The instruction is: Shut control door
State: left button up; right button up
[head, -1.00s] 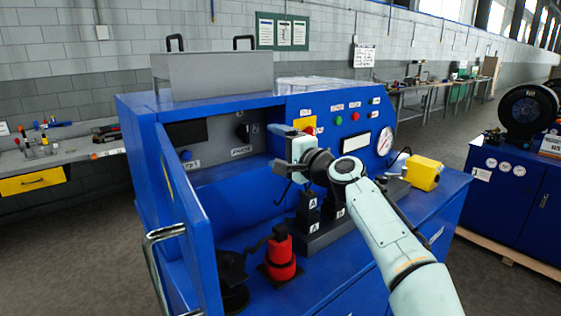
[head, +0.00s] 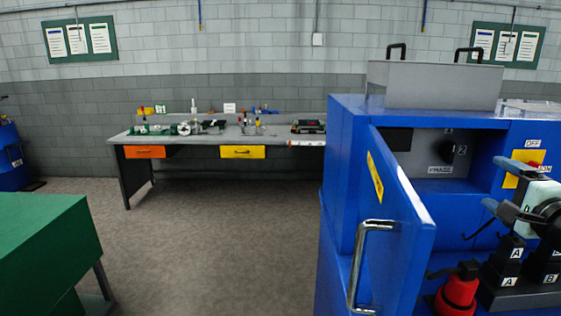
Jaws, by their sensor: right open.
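The control door (head: 402,220) is a blue panel with a yellow label and a silver bar handle (head: 366,262). It stands open, swung out toward me from the left side of the blue machine (head: 343,160). The recess behind it shows a dark knob and a grey panel (head: 440,153). My right gripper (head: 505,187) is at the right edge, open and empty, in front of the machine and right of the door, apart from the handle. Its arm is mostly out of the picture. My left gripper is not in view.
A red part (head: 459,292) and black blocks marked A and B (head: 512,260) sit right of the door. A grey workbench (head: 270,139) with drawers stands at the wall. A green cabinet (head: 45,240) is at the left. The floor between (head: 220,230) is clear.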

aim_at(396, 233)
jog(key=k+j, duration=0.1)
jog(key=k, duration=0.6)
jog(key=k+j, duration=0.15)
jog(key=k, duration=0.55)
